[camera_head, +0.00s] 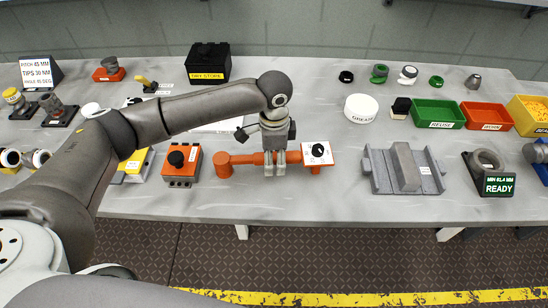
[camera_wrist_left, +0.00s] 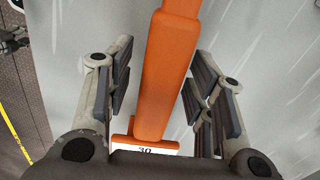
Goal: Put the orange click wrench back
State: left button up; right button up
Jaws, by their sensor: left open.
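The orange click wrench (camera_head: 246,158) lies left to right near the front edge of the table. A thick round orange piece is at its left end, and a white plate with a black dial (camera_head: 319,151) is at its right end. My left gripper (camera_head: 275,170) points down over the middle of the orange bar. In the left wrist view the wrench bar (camera_wrist_left: 168,75) runs between the open fingers of my left gripper (camera_wrist_left: 163,88), with a gap on each side. A white label reading 30 (camera_wrist_left: 145,150) shows below it. My right gripper is not in view.
An orange box with a black knob (camera_head: 181,165) stands left of the wrench. A grey slotted fixture (camera_head: 404,170) stands to the right.

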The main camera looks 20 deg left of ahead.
aim_at(274, 153)
pick_arm(q)
jog(key=r, duration=0.1)
jog(key=r+b, duration=0.1)
jog(key=r, duration=0.1)
jog(key=r+b, duration=0.1)
jog(key=shift+w+a+r, duration=0.1)
jog(key=shift+w+r, duration=0.15)
jog(key=shift+w, duration=0.15)
notch_tip(274, 153, up, 5)
jog(key=shift+f, duration=0.15)
jog(key=shift+r, duration=0.7)
